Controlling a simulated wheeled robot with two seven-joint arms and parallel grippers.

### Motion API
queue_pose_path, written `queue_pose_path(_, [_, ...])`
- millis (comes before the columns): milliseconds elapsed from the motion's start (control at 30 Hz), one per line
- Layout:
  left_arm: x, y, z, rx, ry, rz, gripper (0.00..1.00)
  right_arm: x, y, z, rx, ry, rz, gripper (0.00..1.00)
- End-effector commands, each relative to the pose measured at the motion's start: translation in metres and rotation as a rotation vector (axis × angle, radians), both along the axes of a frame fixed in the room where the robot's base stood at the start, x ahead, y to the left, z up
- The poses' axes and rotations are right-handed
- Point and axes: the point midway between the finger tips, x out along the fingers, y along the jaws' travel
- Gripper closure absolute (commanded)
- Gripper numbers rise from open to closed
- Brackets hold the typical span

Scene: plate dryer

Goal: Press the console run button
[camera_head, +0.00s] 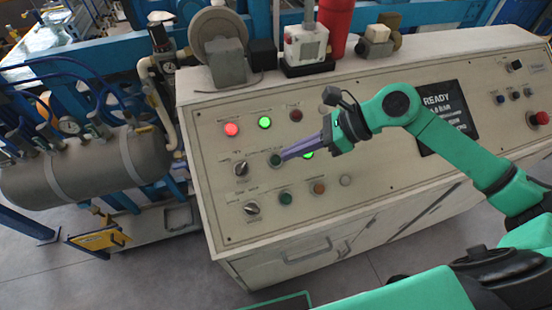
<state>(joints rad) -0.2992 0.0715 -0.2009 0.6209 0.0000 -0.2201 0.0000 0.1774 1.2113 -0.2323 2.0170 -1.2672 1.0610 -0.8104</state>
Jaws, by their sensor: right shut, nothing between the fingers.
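The console (350,185) has a sloped cream panel with lamps, buttons and knobs. My right gripper (286,155) reaches in from the right over the panel, shut and empty, with its purple fingers pointing left. Its tips are at a dark green button (275,160); I cannot tell whether they touch it. Another green button (286,198) sits lower, beside an orange one (319,188). The labels are too small to read, so I cannot tell which is the run button. My left gripper is not in view.
A red lamp (232,129) and a green lamp (264,122) are lit. Two rotary knobs (252,208) are at the panel's left. The screen (447,115) reads READY. A red mushroom button (540,118) is at far right. A grey tank (85,168) stands left.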

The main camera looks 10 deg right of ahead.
Motion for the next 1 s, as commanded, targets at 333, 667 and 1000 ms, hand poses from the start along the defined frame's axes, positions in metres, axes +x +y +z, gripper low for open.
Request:
queue_pose_path(333, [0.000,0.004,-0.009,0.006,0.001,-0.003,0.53,0.022,0.002,-0.038,0.004,0.001,-0.001,1.00])
queue_pose_path(667, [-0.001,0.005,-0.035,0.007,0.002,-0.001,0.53,0.041,0.004,-0.074,0.003,0.000,0.000,1.00])
queue_pose_path(1000, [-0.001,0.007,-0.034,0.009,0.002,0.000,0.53,0.043,0.004,-0.074,0.002,0.001,0.000,1.00])
